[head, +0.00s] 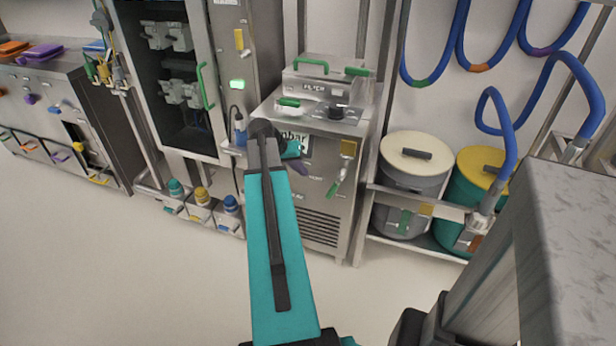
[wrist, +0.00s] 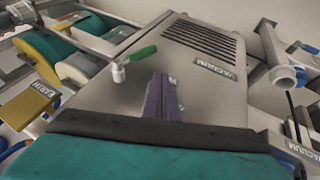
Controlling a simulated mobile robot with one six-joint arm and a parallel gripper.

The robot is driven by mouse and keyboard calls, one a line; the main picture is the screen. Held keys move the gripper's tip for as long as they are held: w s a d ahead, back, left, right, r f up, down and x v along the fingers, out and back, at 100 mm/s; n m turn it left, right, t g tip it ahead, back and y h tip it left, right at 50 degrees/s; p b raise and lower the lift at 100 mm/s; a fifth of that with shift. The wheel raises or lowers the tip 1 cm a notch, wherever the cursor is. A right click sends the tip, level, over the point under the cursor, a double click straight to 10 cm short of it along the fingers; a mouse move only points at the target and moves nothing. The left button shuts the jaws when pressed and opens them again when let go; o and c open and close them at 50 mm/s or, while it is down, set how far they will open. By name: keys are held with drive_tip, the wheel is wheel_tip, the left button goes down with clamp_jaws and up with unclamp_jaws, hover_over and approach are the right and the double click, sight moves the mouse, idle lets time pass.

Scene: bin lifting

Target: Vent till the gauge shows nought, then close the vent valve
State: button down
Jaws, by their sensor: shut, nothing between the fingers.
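The steel vacuum cabinet (head: 325,205) stands mid-picture in the head view; its vented front fills the wrist view (wrist: 190,80). A pale panel marked "mbar" (head: 293,142), apparently the gauge, is partly behind my arm; no reading shows. A small valve with a green lever (head: 332,190) is on the cabinet's front right. The green lever also shows in the wrist view (wrist: 140,53), with a white fitting at its end. I cannot read a label naming it the vent valve. My gripper (head: 300,168), with purple fingers (wrist: 160,98), is shut and empty, in front of the cabinet, apart from the lever.
Lidded drums, one grey (head: 405,175) and one teal (head: 462,205), stand on a rack at the right. An open cabinet (head: 180,75) and a low tray of capped bottles (head: 200,212) are at the left. The floor ahead is clear.

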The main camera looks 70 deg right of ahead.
sight(334, 187)
drive_tip(key=s+d+f, duration=0.5)
drive_tip(key=s+f, duration=0.1)
drive_tip(key=f, duration=0.3)
drive_tip(key=shift+s+f+p, duration=0.15)
drive_tip(key=shift+s+p, duration=0.1)
drive_tip(key=shift+p, duration=0.15)
drive_tip(key=shift+d, duration=0.1)
